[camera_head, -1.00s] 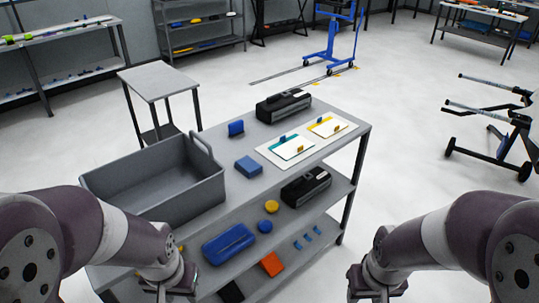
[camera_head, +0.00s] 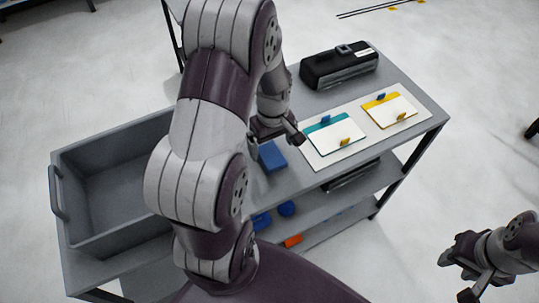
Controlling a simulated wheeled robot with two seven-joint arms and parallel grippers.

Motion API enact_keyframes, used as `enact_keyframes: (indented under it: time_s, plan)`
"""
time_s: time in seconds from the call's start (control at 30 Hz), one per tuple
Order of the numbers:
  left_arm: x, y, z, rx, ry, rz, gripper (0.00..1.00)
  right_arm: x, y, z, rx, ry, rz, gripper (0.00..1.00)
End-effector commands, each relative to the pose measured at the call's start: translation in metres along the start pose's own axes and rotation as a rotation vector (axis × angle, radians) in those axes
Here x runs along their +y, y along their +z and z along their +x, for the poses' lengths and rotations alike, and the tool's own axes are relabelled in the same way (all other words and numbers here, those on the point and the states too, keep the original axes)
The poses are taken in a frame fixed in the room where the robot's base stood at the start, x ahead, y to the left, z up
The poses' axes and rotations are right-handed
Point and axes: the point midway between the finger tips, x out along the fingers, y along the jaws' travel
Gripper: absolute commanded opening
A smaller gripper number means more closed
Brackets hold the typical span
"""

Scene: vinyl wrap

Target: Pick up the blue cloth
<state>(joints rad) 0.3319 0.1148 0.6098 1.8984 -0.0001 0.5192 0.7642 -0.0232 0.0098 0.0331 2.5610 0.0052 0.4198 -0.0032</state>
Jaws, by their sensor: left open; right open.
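The blue cloth (camera_head: 272,158) is a small folded blue pad lying on the top shelf of the grey cart (camera_head: 408,86), left of the white cards. My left arm reaches across the middle of the view and hides part of the cloth's left side. My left gripper (camera_head: 277,136) is open just above and behind the cloth, with nothing seen in it. I cannot tell if it touches the cloth. My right gripper (camera_head: 467,272) is open and empty at the lower right, off the cart.
A grey open bin (camera_head: 60,160) stands on the cart's left. A black case (camera_head: 340,70) is at the back. Cards with teal (camera_head: 334,138) and yellow (camera_head: 392,110) edges lie right of the cloth. Lower shelves hold a blue round item (camera_head: 287,208) and an orange one (camera_head: 293,240).

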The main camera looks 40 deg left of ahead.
Motion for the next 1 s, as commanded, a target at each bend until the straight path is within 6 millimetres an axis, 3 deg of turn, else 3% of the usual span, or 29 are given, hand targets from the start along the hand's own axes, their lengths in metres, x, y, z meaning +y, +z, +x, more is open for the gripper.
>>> enact_keyframes:
  time_s: [0.3,0.53,0.57,0.73,1.0]
  plan:
    - [-0.007,-0.002,0.05,-0.002,-0.002,0.002,0.99,0.0,-0.001,-0.007,0.0,0.0,0.0,0.43]
    - [-0.007,-0.003,0.054,0.001,0.001,0.003,0.99,0.0,-0.001,-0.007,0.0,0.0,0.0,0.43]
    - [-0.007,-0.003,0.054,0.001,0.001,0.003,0.96,0.0,-0.001,-0.007,0.0,0.0,0.0,0.43]
    - [-0.007,-0.003,0.054,0.001,0.001,0.003,0.4,0.0,-0.001,-0.006,0.0,0.0,0.0,0.43]
    - [-0.006,-0.003,0.053,0.001,0.001,0.003,0.39,0.0,-0.001,-0.006,0.0,0.0,0.0,0.43]
